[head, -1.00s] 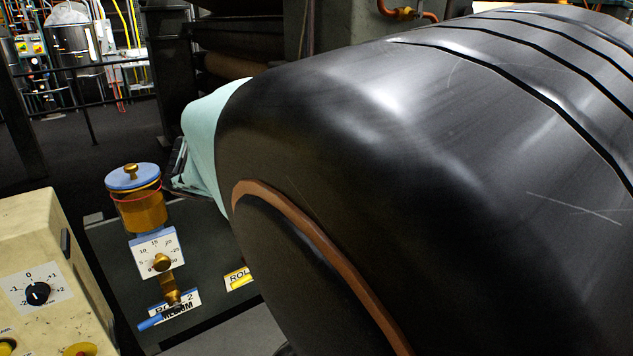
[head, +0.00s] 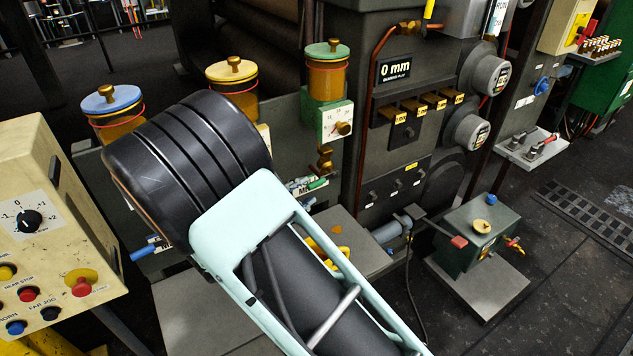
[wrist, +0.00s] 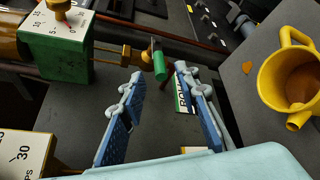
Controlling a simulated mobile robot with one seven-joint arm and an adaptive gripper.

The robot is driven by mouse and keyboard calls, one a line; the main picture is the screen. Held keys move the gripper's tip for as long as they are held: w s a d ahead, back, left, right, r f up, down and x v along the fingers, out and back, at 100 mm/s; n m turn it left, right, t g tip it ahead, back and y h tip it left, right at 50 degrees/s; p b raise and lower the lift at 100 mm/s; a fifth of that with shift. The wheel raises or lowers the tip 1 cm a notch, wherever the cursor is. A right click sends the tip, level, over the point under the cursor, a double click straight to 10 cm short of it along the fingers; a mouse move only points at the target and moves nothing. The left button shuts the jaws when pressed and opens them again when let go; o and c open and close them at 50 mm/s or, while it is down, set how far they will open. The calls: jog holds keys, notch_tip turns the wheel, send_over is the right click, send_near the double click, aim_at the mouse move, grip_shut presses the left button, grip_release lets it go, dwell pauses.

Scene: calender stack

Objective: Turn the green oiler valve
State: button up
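The green oiler stands at centre in the head view, with a green lid (head: 327,49), an amber reservoir and a green dial box (head: 322,118). Its brass stem ends below in the green valve handle (head: 317,184). In the wrist view the green dial box (wrist: 65,52) is upper left. A brass stem runs from it to the green handle (wrist: 158,66). My gripper (wrist: 160,75) is open, its two blue fingers apart, with the handle by the gap between their tips. I cannot tell whether they touch it. My arm hides the gripper in the head view.
A blue-lidded oiler (head: 111,98) and a yellow-lidded oiler (head: 232,75) stand left of the green one. A yellow can (wrist: 287,85) is at the right in the wrist view. A cream control box (head: 65,240) is at the far left.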

aim_at(311, 188)
jog(key=x, duration=0.6)
jog(key=shift+w+d+f, duration=0.1)
jog(key=shift+w+d, duration=0.05)
jog(key=shift+w, duration=0.05)
grip_shut()
